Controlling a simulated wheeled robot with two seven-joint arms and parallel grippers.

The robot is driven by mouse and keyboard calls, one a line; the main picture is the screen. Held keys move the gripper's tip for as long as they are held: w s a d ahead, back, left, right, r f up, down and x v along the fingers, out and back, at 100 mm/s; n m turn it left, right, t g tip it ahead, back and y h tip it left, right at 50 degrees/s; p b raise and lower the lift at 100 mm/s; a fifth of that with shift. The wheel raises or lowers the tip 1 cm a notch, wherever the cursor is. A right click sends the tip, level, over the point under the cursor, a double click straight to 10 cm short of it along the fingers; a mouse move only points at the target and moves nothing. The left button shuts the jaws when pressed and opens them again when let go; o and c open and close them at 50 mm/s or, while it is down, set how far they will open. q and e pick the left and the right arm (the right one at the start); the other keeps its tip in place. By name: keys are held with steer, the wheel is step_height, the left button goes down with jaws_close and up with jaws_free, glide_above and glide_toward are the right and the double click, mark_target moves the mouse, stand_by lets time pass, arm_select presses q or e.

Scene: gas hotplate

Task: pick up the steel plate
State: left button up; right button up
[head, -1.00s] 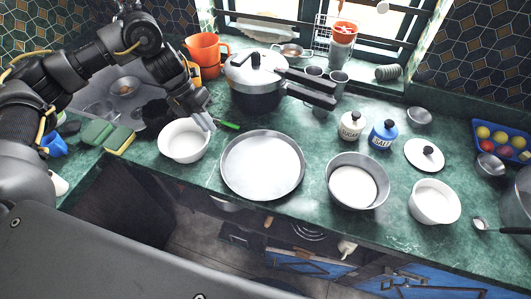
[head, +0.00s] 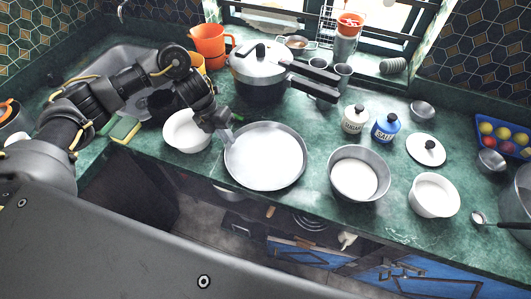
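The steel plate (head: 266,157) is a wide, round, shallow grey dish lying flat on the green counter in the head view. My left gripper (head: 229,137) is at the plate's upper left rim, between the plate and a white bowl (head: 187,131). A pale fingertip overlaps the rim in the picture. I cannot tell whether it touches the rim or whether the fingers are open, as the gripper body hides them. My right gripper is not in view.
A pressure cooker (head: 258,75) stands behind the plate, its handles reaching right. A steel pot (head: 358,174) stands right of the plate. A sugar jar (head: 353,119) and a blue salt jar (head: 385,128) stand behind the pot. The counter's front edge is just below the plate.

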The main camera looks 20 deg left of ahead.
arm_select(q)
steer(key=shift+d+f, duration=0.2)
steer(key=shift+f, duration=0.4)
jaws_close()
